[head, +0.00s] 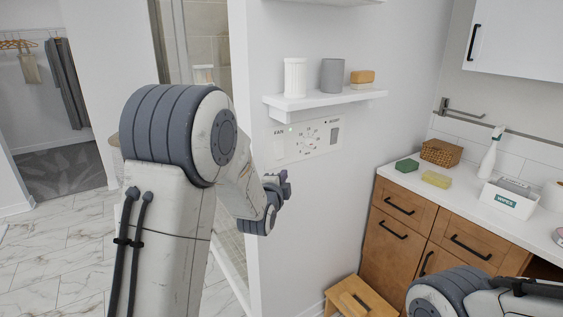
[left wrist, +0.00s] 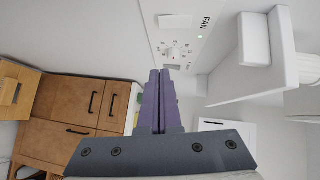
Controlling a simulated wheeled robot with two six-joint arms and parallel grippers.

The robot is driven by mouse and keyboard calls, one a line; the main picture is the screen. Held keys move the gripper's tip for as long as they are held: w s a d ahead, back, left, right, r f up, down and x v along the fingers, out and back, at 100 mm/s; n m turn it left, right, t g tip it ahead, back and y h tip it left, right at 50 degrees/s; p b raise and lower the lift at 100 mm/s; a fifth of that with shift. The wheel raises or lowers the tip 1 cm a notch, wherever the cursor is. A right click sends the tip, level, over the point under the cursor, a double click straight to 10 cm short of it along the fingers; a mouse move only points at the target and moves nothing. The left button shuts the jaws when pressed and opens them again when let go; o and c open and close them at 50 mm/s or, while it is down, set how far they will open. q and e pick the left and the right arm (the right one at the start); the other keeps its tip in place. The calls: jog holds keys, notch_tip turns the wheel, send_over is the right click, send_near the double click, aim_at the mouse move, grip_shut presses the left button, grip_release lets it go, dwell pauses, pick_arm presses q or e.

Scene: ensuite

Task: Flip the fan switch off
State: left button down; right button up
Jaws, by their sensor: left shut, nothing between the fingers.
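A white control panel (head: 290,157) is on the wall under a small shelf. The fan switch (head: 279,150) is a pale rocker at its left end, under the FAN label, with a small green light beside the label. The fan switch also shows in the left wrist view (left wrist: 175,21), beyond my fingertips. My left gripper (head: 284,183) is shut and empty, below the panel's left part and apart from the switch. In the left wrist view its closed fingers (left wrist: 160,76) point toward the panel near the dial (left wrist: 174,54). My right gripper is out of view.
The wall shelf (head: 322,98) juts out above the panel, holding a white cup (head: 295,78), a grey cup (head: 332,75) and stacked soaps (head: 362,77). A wooden cabinet (head: 412,221) and a stool (head: 360,298) stand to the right.

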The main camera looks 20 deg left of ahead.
pick_arm(q)
jog(key=shift+w+a+r, duration=0.15)
jog(key=shift+a+r, duration=0.1)
jog(key=shift+a, duration=0.35)
jog(key=p, duration=0.3)
send_near(282, 155)
jog(key=w+d, duration=0.3)
jog(key=a, duration=0.1)
jog(key=w+a+p, duration=0.1)
jog(key=w, duration=0.1)
jog(key=shift+w+a+f+p, duration=0.2)
jog(key=shift+a+f+p, duration=0.1)
jog(key=shift+a, duration=0.1)
jog(key=shift+w+a+f, duration=0.1)
jog(key=shift+w+a, duration=0.2)
jog(key=shift+a, duration=0.05)
